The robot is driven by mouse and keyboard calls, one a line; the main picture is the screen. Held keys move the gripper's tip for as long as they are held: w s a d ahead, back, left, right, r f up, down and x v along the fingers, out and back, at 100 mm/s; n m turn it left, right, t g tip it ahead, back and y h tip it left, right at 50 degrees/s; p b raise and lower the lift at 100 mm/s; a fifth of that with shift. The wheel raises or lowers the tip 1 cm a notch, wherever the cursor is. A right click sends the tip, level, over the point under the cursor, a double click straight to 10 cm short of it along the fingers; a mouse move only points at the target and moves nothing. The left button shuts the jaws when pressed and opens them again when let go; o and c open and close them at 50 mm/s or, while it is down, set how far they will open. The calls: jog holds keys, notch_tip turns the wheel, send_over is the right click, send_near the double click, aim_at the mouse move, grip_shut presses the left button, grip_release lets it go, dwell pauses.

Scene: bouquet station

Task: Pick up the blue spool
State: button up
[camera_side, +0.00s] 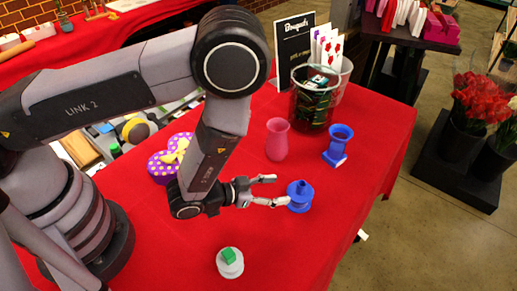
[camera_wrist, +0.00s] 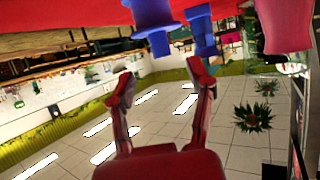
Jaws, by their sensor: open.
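The blue spool (camera_side: 301,200), with wide flanges and a narrow stub on top, stands on the red tablecloth just right of my gripper's tips. It also shows at the top of the wrist view (camera_wrist: 153,14), where the picture appears upside down. My gripper (camera_side: 277,190) is open and low over the table, its fingers pointing right. The lower finger overlaps the spool's left edge in the side view; I cannot tell whether they touch. In the wrist view my gripper (camera_wrist: 160,76) has nothing between its fingers, and the spool lies beyond the tips.
A pink vase (camera_side: 277,140), a dark glass container (camera_side: 313,100) and a purple dotted box (camera_side: 163,165) stand further back. A white round piece with a green block (camera_side: 229,263) is in front.

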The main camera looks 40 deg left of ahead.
aim_at(297, 187)
jog(key=x, duration=0.7)
jog(key=shift+w, duration=0.1)
jog(key=shift+c, duration=0.4)
grip_shut()
